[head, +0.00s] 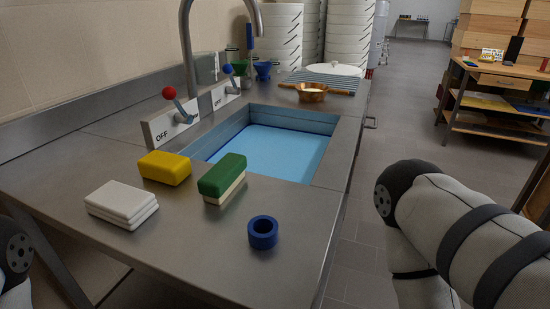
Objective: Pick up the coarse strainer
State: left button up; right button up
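Parts of both my arms show at the left and right edges. Neither of my grippers is in view.
The sink (335,150) holds blue water, with a tap (187,50) and two levers behind it. A yellow block (164,168), green sponge (223,176), white cloths (121,204) and blue ring (263,232) lie on the near counter. The floor at right is clear towards a wooden bench (496,80).

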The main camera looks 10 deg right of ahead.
aim_at(308, 92)
jog(key=l+u, duration=0.3)
jog(key=l, duration=0.3)
jog(key=l+u, duration=0.25)
jog(key=l, duration=0.3)
jog(key=k+l+u, duration=0.15)
jog(key=l+u, duration=0.15)
jog(key=l, duration=0.25)
jog(key=l+u, duration=0.2)
jog(key=l, duration=0.3)
jog(key=l+u, duration=0.25)
jog(key=l, duration=0.2)
jog(key=l+u, duration=0.2)
jog(key=l, duration=0.3)
jog(key=l+u, duration=0.25)
jog(key=l, duration=0.25)
jog(key=k+l+u, duration=0.2)
jog(key=l, duration=0.25)
jog(key=k+l+u, duration=0.1)
jog(key=l+u, duration=0.15)
jog(key=l, duration=0.2)
